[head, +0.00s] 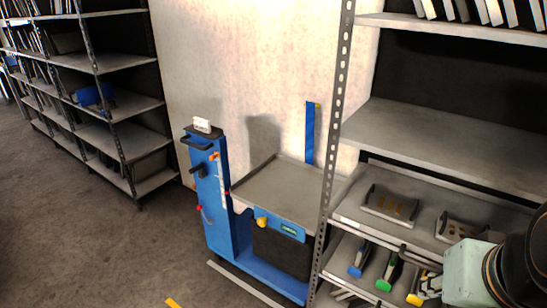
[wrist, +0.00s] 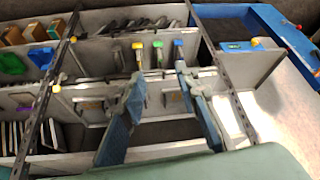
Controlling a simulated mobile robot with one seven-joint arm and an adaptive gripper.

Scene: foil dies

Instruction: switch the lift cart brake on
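The blue lift cart (head: 218,215) stands against the pale wall in the head view, left of the near rack. It has a grey platform (head: 280,190), a black lever (head: 198,170), a red knob (head: 199,208) and a yellow knob (head: 261,222) by a green label. I cannot tell which control is the brake or how it is set. The cart's blue frame (wrist: 282,32) and yellow knob (wrist: 255,42) show at the upper right of the wrist view. My gripper (wrist: 160,76) is open and empty, in front of the rack, apart from the cart.
The near rack (head: 334,130) stands right of the cart, its perforated post beside the platform. Its lower shelves hold grey holders (head: 390,205) and dies with blue, green and yellow parts. Another rack (head: 115,110) stands at the far left.

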